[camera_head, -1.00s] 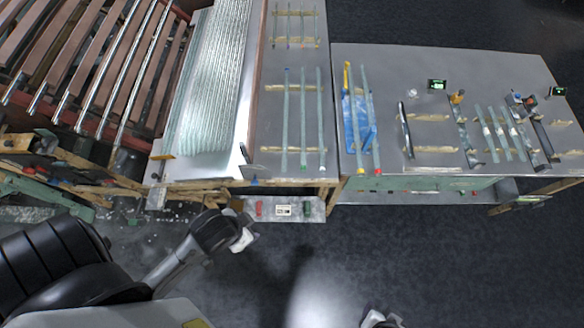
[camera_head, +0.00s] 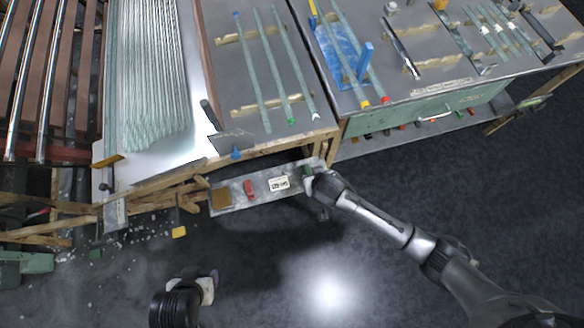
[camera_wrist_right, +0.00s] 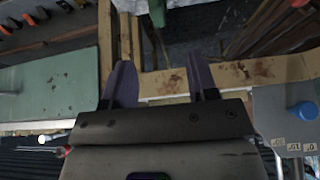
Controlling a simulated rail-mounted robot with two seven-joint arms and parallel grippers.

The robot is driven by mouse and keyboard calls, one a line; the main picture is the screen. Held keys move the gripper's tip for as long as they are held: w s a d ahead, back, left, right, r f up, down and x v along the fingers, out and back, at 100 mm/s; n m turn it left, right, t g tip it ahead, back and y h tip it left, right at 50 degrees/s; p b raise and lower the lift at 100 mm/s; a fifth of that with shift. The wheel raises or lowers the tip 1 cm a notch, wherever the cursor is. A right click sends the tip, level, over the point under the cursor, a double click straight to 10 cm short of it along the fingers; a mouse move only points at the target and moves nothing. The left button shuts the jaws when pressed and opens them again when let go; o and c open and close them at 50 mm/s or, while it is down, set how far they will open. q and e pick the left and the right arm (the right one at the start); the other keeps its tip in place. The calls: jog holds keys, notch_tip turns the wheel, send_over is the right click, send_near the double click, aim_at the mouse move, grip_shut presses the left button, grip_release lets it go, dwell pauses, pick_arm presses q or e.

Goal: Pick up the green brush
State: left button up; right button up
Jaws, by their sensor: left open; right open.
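The green brush (camera_head: 307,169) is at the right end of the narrow grey shelf (camera_head: 232,189) in the head view, partly covered by my right gripper (camera_head: 317,183). My right gripper is right at the brush in that view; contact cannot be told. In the right wrist view the two fingers (camera_wrist_right: 162,85) stand apart, with nothing seen held. A dark green piece, seemingly the brush (camera_wrist_right: 157,12), shows beyond the gap between the fingertips at the top edge. My left gripper (camera_head: 207,285) is low, below the shelf, away from the brush; it is open.
A red brush-like item (camera_head: 249,189) and a white label (camera_head: 278,183) lie on the shelf. A wooden table edge (camera_head: 270,150) runs just above it. Glass tubes (camera_head: 282,75) lie on the table. A green drawer front (camera_head: 430,114) is to the right.

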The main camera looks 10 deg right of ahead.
aim_at(308, 171)
jog(key=b+x, duration=0.3)
jog(key=x, duration=0.7)
jog(key=b+x, duration=0.2)
jog(key=x, duration=0.1)
jog(key=shift+w+d, duration=0.1)
jog(key=shift+d, duration=0.2)
jog(key=shift+w+f+b, duration=0.3)
jog(key=shift+w+f, duration=0.05)
jog(key=shift+f, duration=0.1)
jog(key=shift+c, duration=0.5)
grip_shut()
